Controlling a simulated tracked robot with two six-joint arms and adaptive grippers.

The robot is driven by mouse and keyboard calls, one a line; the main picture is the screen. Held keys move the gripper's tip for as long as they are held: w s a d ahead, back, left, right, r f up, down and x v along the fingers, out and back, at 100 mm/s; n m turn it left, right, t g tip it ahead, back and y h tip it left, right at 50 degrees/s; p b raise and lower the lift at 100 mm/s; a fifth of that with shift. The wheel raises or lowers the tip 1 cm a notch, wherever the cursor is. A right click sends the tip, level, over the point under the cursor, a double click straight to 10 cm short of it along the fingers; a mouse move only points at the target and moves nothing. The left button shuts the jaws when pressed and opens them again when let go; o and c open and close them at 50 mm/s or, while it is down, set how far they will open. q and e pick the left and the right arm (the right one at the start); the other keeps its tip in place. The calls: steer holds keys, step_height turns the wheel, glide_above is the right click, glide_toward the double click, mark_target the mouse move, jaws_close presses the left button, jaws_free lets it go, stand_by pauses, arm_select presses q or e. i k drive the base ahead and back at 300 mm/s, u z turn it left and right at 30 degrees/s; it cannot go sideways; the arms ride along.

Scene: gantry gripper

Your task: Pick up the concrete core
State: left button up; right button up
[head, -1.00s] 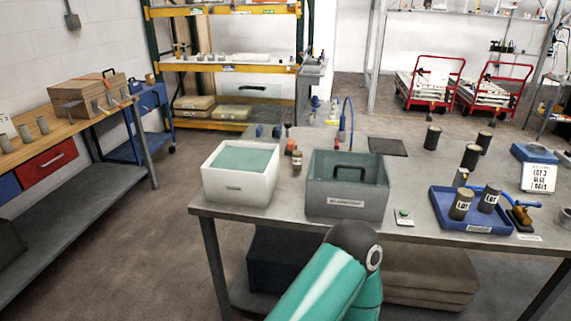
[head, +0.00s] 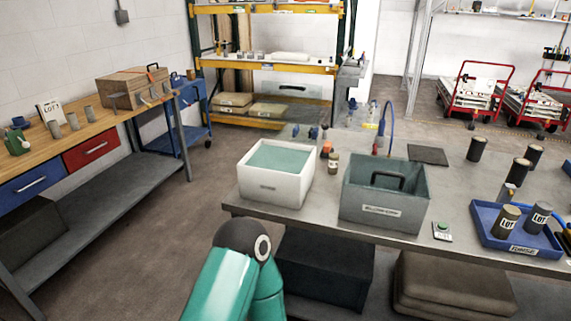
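Several cylinders look like concrete cores, and I cannot tell which one the task means. Dark cores stand upright on the grey table (head: 290,218) at the right, such as the dark core (head: 477,149). Two cores with LOT labels stand in a blue tray (head: 487,216): a left labelled core (head: 506,222) and a right labelled core (head: 537,217). Smaller grey cores, such as the grey core (head: 73,121), stand on the wooden bench (head: 45,148) at the left. Neither gripper is in view; only a teal link of my arm shows at the bottom.
Open floor (head: 175,235) lies between bench and table. Red carts (head: 475,95) stand at the back right.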

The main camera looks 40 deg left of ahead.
mark_target(333, 158)
steer(key=u, duration=0.2)
steer(key=i, duration=1)
steer(key=z, duration=0.05)
